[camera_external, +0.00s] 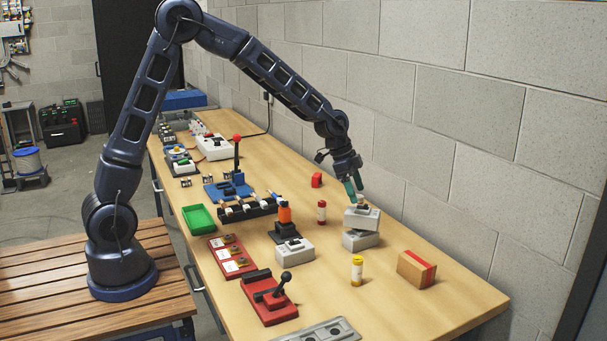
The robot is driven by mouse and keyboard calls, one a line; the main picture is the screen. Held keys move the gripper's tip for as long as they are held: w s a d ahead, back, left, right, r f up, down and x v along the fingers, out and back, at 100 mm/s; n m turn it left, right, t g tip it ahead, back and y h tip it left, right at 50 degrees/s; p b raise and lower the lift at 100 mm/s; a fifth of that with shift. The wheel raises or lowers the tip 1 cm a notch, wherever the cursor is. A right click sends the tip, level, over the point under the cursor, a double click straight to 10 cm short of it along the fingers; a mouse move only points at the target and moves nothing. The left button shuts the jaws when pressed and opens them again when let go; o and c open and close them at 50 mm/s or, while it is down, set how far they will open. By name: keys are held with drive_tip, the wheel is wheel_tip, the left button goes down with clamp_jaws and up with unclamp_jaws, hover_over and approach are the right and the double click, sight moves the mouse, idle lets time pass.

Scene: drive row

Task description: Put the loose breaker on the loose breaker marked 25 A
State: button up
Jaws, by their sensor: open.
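A light grey breaker (370,221) with a dark toggle sits on top of another light grey breaker (358,243), a little offset from it. Both stand near the wall on the right half of the bench. My gripper (355,192) is open, with its green fingertips just above the top breaker's toggle; I cannot tell whether they touch it. A third light grey breaker (295,252) stands alone to the left, nearer the front. Markings on the breakers are too small to read.
A yellow-capped bottle (357,270) and a brown box with a red band (416,269) stand in front of the stack. A red-capped bottle (321,212) and an orange-topped device (285,222) stand left. A red lever unit (268,301) is near the front edge.

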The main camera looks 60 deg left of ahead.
drive_tip(key=s+a+r+n+y, duration=0.1)
drive_tip(key=s+a+r+n, duration=0.15)
drive_tip(key=s+r, duration=0.7)
drive_tip(key=s+a+r+n+y, duration=0.1)
drive_tip(key=s+a+r, duration=0.3)
drive_tip(key=s+r, duration=0.55)
drive_tip(key=s+a+n, duration=0.2)
drive_tip(key=s, duration=1.1)
drive_tip(key=s+a+f+n+t+y, duration=0.1)
drive_tip(key=s+a+n, duration=0.2)
drive_tip(key=s, duration=1)
drive_tip(key=shift+a+f, duration=0.15)
drive_tip(key=shift+a, duration=0.2)
drive_tip(key=shift+s+n, duration=0.1)
drive_tip(key=shift+n, duration=0.15)
